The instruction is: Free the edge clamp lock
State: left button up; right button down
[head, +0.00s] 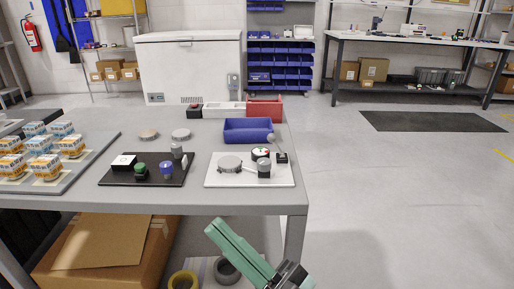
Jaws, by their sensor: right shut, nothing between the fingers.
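A white plate (215,180) lies on the grey table near its right front edge. It carries a flat round grey disc (230,163), a small dial with a white face (261,153), a grey cylindrical part (264,168) and a lever with a ball end (271,138) beside a small black block (282,158). I cannot tell which of these is the edge clamp lock. My right gripper (214,229) comes in from the bottom, its teal fingers shut and empty. It appears in front of the table edge, below and apart from the plate. My left gripper is out of view.
Left of the plate is a black board (117,178) with a green knob (140,169) and a blue knob (166,168). A blue bin (248,127) and a red bin (264,108) stand behind. A tray of small boxes (92,158) is at left.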

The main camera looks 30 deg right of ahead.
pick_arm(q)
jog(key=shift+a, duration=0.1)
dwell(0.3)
